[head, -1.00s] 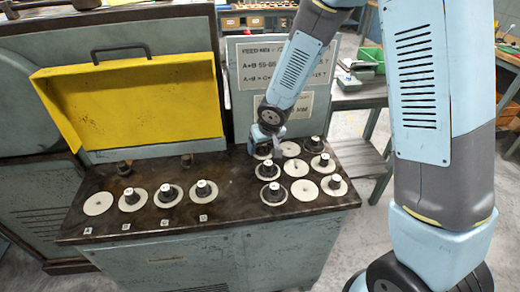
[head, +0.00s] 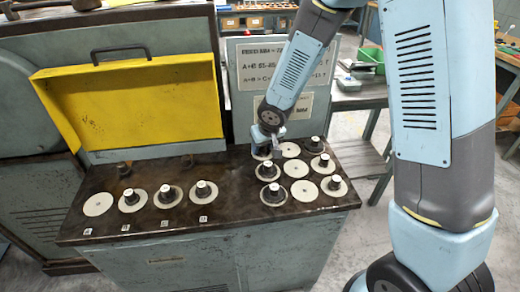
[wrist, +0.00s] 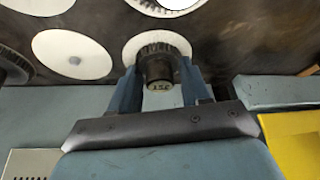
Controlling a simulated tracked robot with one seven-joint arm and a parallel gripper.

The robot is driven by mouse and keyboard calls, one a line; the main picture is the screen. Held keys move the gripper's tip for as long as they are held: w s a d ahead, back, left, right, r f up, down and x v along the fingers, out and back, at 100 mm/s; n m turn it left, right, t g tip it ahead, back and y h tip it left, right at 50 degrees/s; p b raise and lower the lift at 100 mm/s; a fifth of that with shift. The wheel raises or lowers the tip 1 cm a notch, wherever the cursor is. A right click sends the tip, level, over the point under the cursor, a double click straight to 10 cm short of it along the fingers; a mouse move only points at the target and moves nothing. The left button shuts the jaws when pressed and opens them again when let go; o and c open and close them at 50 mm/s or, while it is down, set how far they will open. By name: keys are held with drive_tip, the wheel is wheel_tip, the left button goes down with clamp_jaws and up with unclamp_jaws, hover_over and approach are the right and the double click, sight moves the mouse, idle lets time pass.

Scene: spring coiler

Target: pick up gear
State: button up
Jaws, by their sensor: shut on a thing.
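My gripper (head: 272,143) reaches down to the back left spot of the right-hand group on the dark bench top. In the wrist view its two blue fingers (wrist: 160,92) are shut on a dark gear (wrist: 158,68) with a pale, marked cap. The gear's toothed rim shows against a white disc (wrist: 131,48) behind it. I cannot tell whether the gear is lifted off the disc. In the head view the gripper mostly hides this gear.
Other dark gears with pale caps (head: 317,144) stand on white discs nearby, and some discs (head: 296,168) are bare. A row of gears (head: 169,194) stands at left. A yellow lid (head: 135,100) and an upright sign panel (head: 285,62) rise behind the bench.

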drive_tip(key=shift+w+r, duration=0.1)
drive_tip(key=shift+r, duration=0.7)
drive_tip(key=s+d+r, duration=0.2)
drive_tip(key=s+r, duration=0.3)
drive_tip(key=s, duration=0.1)
drive_tip(key=s+d+r, duration=0.3)
drive_tip(key=s+r, duration=0.3)
drive_tip(key=s, duration=0.1)
drive_tip(key=shift+d+r, duration=0.25)
drive_tip(key=shift+d, duration=0.1)
